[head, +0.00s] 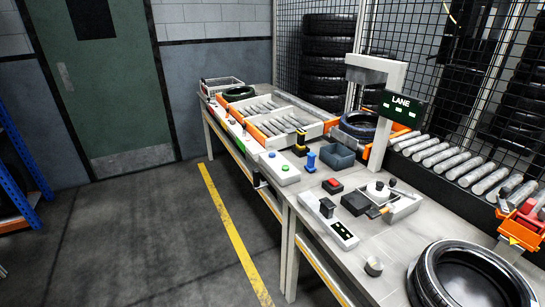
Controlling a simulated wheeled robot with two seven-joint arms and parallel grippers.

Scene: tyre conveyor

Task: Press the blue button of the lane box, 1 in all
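A pale box (279,173) with buttons on top lies near the front edge of the table, around the middle of the head view; it looks like the lane box. Its blue button (272,155) is at the far end. A green button (285,168) sits nearer on the same box. Nothing touches either button. A dark sign reading LANE (401,108) hangs from a white post behind the table. Neither of my grippers shows in the head view.
A blue upright object (311,162) and a black-and-yellow one (300,144) stand close right of the box. A dark bin (337,156), a red button block (333,186) and a tyre (470,276) are also on the table. The floor in front is clear.

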